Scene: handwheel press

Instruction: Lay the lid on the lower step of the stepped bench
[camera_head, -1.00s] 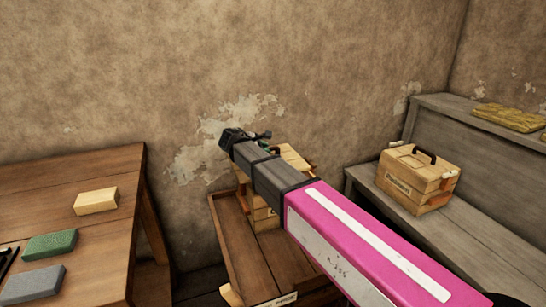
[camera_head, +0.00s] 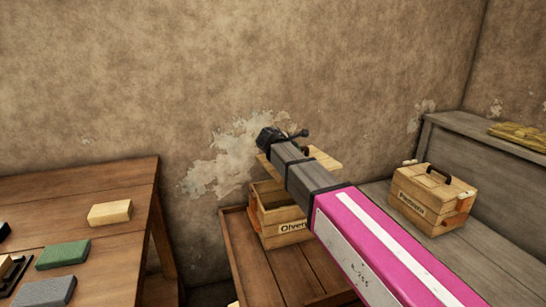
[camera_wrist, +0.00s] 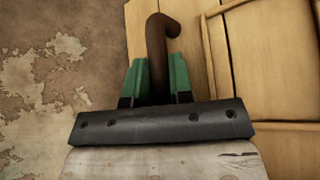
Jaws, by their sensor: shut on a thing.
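The lid (camera_head: 325,160) is a flat pale wooden board above the open wooden box (camera_head: 285,238), raised clear of its rim. In the wrist view, my gripper (camera_wrist: 158,64) has its green fingers shut on the lid's dark brown handle (camera_wrist: 157,40); part of the lid's board (camera_wrist: 192,28) shows beside it. In the head view my own arm hides the fingers and part of the lid. The stepped bench is grey wood at the right; its lower step (camera_head: 490,258) holds another box, and its upper step (camera_head: 465,135) is behind.
The closed, labelled box (camera_head: 432,200) with a dark handle stands on the lower step. A yellowish item (camera_head: 518,133) lies on the upper step. The open box stands on a low brown table (camera_head: 262,275). A brown table (camera_head: 110,255) at left holds several blocks. The wall is close behind.

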